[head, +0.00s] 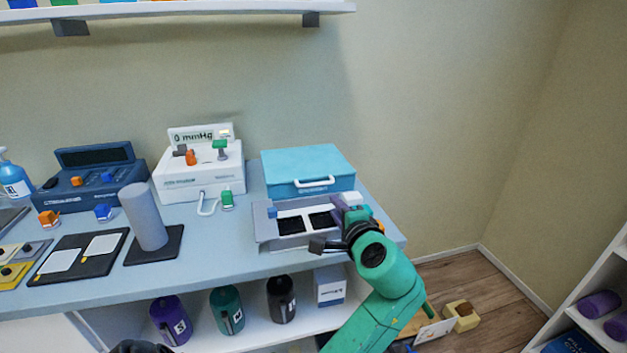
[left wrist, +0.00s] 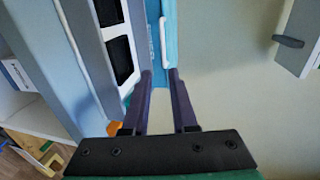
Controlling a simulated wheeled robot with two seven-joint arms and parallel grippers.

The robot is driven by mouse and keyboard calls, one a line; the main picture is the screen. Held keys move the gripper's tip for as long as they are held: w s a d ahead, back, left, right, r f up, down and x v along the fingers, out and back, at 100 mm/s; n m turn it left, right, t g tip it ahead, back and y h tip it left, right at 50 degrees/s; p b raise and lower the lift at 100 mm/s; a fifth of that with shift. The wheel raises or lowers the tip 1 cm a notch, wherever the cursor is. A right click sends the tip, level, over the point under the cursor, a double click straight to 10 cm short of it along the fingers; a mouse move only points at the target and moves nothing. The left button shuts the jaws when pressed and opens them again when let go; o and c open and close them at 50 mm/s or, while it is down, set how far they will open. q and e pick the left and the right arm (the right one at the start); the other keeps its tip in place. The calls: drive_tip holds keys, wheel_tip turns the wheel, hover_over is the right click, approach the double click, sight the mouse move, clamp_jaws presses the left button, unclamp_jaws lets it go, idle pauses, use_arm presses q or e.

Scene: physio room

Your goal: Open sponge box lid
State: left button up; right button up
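The sponge box (head: 300,188) is a light blue box at the back right of the table, with its flat blue lid (head: 308,160) down and shut. A white bar handle (head: 314,182) is on its front. My left gripper (head: 345,212), on the green arm, is in front of the box's right part, above the right end of a grey tray. In the left wrist view its two dark fingers (left wrist: 161,78) are apart with nothing between them. The handle (left wrist: 163,40) shows just beyond the fingertips, not held. My right gripper is not clearly in view.
The grey tray (head: 262,228) with dark wells stands in front of the box. A white mmHg device (head: 198,175) is to its left, and a grey cylinder (head: 143,215) stands further left. A shelf (head: 190,12) hangs above. Bottles stand on the lower shelf.

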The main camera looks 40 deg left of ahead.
sight(318, 184)
use_arm(q)
drive_tip(key=shift+w+a, duration=0.25)
drive_tip(key=shift+a, duration=0.15)
drive_tip(key=x, duration=0.3)
drive_tip(key=shift+w+a+r, duration=0.2)
drive_tip(key=shift+a+r, duration=0.05)
drive_tip(key=shift+r, duration=0.05)
drive_tip(key=p+x, duration=0.1)
drive_tip(key=x, duration=0.7)
drive_tip(key=shift+w+a+f, duration=0.15)
drive_tip(key=shift+w+a, duration=0.2)
drive_tip(key=shift+a, duration=0.1)
drive_tip(key=shift+w+a+f, duration=0.1)
drive_tip(key=shift+a+f, duration=0.05)
clamp_jaws()
use_arm(e)
drive_tip(key=shift+s+a+r, duration=0.15)
drive_tip(key=shift+s+r, duration=0.1)
drive_tip(key=shift+r, duration=0.05)
use_arm(q)
drive_tip(key=shift+f, duration=0.1)
use_arm(e)
drive_tip(key=shift+d, duration=0.25)
